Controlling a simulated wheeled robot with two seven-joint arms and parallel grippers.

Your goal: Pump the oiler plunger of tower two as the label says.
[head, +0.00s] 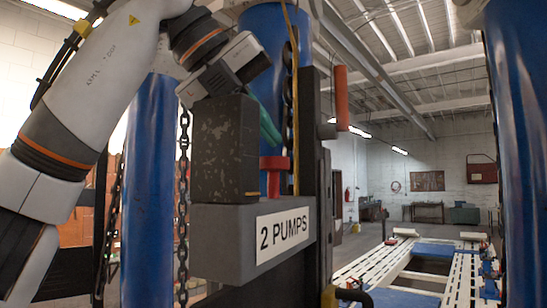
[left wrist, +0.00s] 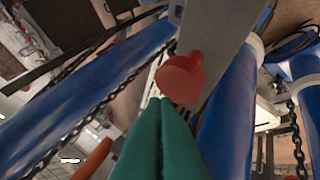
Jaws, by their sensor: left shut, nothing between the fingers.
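The oiler is a grey box (head: 225,240) on the tower, with a white label (head: 284,235) reading "2 PUMPS". Its red plunger (head: 274,165), a flat cap on a stem, stands upright on top of the box. In the left wrist view the red plunger cap (left wrist: 181,77) is just beyond my fingertips. My left gripper (head: 273,138) has green fingers, shut and empty, slightly above the cap; the dark block partly hides them. The closed fingers fill the lower middle of the left wrist view (left wrist: 168,102). I cannot tell whether they touch the cap. My right gripper is not in view.
A dark worn block (head: 225,145) stands on the oiler box, left of the plunger. Blue posts (head: 147,200) and hanging chains (head: 183,200) are close by. An orange-red cylinder (head: 341,98) sticks up at the right. A white slatted lift deck (head: 400,270) lies beyond.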

